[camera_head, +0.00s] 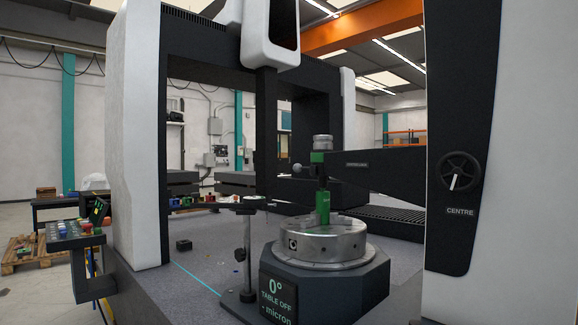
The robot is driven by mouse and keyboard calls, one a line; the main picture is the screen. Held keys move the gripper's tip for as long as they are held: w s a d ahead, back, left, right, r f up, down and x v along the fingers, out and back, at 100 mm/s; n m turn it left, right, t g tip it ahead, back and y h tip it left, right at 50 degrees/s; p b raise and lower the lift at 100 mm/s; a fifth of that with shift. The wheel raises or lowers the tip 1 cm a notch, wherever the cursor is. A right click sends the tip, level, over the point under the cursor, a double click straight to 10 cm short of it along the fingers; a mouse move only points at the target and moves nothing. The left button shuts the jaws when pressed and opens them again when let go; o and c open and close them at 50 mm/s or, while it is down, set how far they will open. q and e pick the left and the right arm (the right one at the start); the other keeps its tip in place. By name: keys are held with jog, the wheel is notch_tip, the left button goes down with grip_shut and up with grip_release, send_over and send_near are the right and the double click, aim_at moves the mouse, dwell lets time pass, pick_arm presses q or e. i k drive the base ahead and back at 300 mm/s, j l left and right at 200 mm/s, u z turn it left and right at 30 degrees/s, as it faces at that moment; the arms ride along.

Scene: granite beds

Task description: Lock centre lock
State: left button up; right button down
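The centre lock is a round black knob (460,171) on a dark upright plate at the right. Its white pointer line runs from the middle of the knob downward and slightly left. The word CENTRE is printed below it. From this plate a dark tapered arm (390,176) reaches left to a metal and green centre fitting (321,150). Below the fitting, a green part (322,207) stands upright on a round metal chuck (322,243). Whether the fitting touches the part is hard to tell. Neither of my grippers shows in the head view.
The rotary table base (330,292) carries a display reading 0° and TABLE OFF. A thin stand (246,262) is beside it. A white and dark gantry (135,130) rises behind. A control panel (76,235) is at left. The bed's left part is mostly open.

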aim_at(297, 168)
jog(key=i+j, duration=0.2)
jog(key=j, duration=0.2)
jog(key=i+j, duration=0.25)
jog(key=j, duration=0.2)
jog(key=i+j+z, duration=0.1)
jog(key=j, duration=0.3)
jog(key=i+j, duration=0.55)
jog(key=j, duration=0.35)
jog(key=i+j+z, duration=0.1)
jog(key=j, duration=0.35)
jog(key=i+j, duration=0.3)
jog(key=j, duration=0.15)
jog(key=i+j, duration=0.2)
jog(key=j, duration=0.25)
